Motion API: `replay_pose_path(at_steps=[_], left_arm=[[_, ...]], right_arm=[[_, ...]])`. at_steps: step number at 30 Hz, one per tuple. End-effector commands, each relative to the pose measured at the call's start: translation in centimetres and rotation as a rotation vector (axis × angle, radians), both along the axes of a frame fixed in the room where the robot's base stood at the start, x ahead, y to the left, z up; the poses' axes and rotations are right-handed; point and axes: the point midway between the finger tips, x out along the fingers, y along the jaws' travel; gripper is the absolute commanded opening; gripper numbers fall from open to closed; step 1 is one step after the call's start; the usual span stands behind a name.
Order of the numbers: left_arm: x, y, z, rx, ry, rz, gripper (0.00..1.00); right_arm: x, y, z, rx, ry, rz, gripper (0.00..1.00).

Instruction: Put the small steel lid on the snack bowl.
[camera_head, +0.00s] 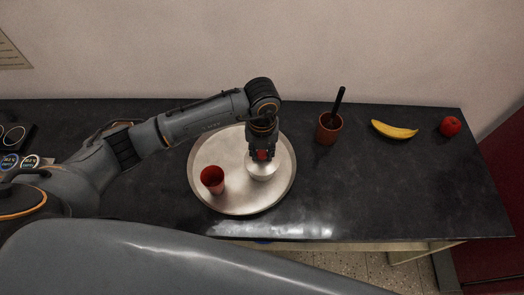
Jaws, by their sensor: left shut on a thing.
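My left gripper (262,156) points down over the right part of a round steel tray (213,151) on the dark counter. It is shut on the small steel lid (261,168), holding it at the top, where a bit of red shows between the fingers. The lid and the snack bowl are hard to tell apart here. The bowl seems to be hidden under the lid, and I cannot tell whether the lid touches it. My right gripper is not in view.
A red tumbler (212,180) stands on the tray's left part, close to the lid. A brown cup (328,129) with a dark utensil, a banana (394,130) and a red apple (450,126) are to the right. The counter's right front is clear.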

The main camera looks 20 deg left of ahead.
Motion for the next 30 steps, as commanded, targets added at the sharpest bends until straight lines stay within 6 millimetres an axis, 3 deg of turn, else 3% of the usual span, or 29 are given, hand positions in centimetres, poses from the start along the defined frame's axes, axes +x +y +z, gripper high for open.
replay_pose_path(at_steps=[30], left_arm=[[0.0, 0.0, -1.6, 0.0, 0.0, 0.0, 0.0]], right_arm=[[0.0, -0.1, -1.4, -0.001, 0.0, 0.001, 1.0]])
